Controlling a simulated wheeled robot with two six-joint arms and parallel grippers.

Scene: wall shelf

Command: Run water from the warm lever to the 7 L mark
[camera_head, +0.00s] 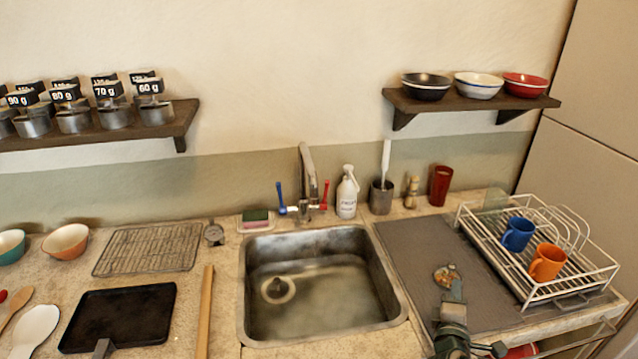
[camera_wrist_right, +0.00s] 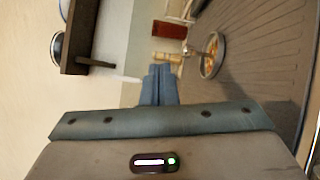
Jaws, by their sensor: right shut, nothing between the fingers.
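The faucet (camera_head: 308,165) stands behind the sink (camera_head: 246,300), with a blue lever (camera_head: 281,196) on its left and a red lever (camera_head: 325,192) on its right. Both levers stand roughly upright, and no stream shows clearly under the spout. The sink basin looks to hold some murky water (camera_head: 330,300) with a round drain piece (camera_head: 278,289) showing in it. I cannot make out any litre marks. My right gripper (camera_head: 453,288) is shut and empty over the grey mat, right of the sink; its fingers (camera_wrist_right: 159,84) also show in the right wrist view.
A white soap bottle (camera_head: 347,196) stands close right of the red lever, then a utensil pot (camera_head: 382,197), a shaker and a red cup (camera_head: 440,185). A small round dish (camera_head: 447,273) lies near my right gripper. A dish rack (camera_head: 590,268) stands right.

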